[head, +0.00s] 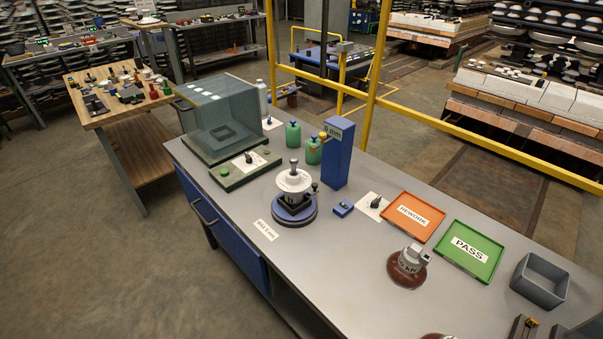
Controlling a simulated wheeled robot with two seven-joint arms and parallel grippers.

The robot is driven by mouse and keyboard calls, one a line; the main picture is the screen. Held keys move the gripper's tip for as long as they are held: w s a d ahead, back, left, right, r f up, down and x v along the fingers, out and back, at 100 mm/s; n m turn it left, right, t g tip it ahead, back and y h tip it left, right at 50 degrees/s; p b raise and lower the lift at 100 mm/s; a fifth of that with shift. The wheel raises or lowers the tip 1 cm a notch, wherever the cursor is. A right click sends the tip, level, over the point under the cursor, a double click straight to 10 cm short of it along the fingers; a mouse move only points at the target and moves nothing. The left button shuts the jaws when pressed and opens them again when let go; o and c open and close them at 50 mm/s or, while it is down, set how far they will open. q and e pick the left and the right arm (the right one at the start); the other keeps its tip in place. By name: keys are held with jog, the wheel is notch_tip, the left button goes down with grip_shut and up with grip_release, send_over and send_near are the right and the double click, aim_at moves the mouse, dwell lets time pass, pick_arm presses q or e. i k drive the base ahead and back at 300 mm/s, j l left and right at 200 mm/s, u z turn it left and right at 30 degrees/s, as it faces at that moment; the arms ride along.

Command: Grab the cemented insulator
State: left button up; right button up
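A white insulator (293,181) with a metal pin on top sits upright on a round blue fixture with a dark clamp (294,207), mid-bench. A brown insulator (405,271) with a grey metal cap stands on the bench in front of the orange tray. Part of another brown, rounded piece (439,337) shows at the bottom edge, mostly cut off. I cannot tell from the picture which one is cemented. Neither of my grippers is in view, and nothing holds either insulator.
Beside the fixture stands a blue post (338,155) with a display. An orange REWORK tray (412,206), green PASS tray (482,250) and grey bin (540,280) are on the right. A clear box (222,115) and green bottles (293,135) are at the back left.

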aim_at(293, 182)
jog(key=i+j+z, duration=0.1)
jog(key=j+z, duration=1.05)
jog(key=j, duration=0.15)
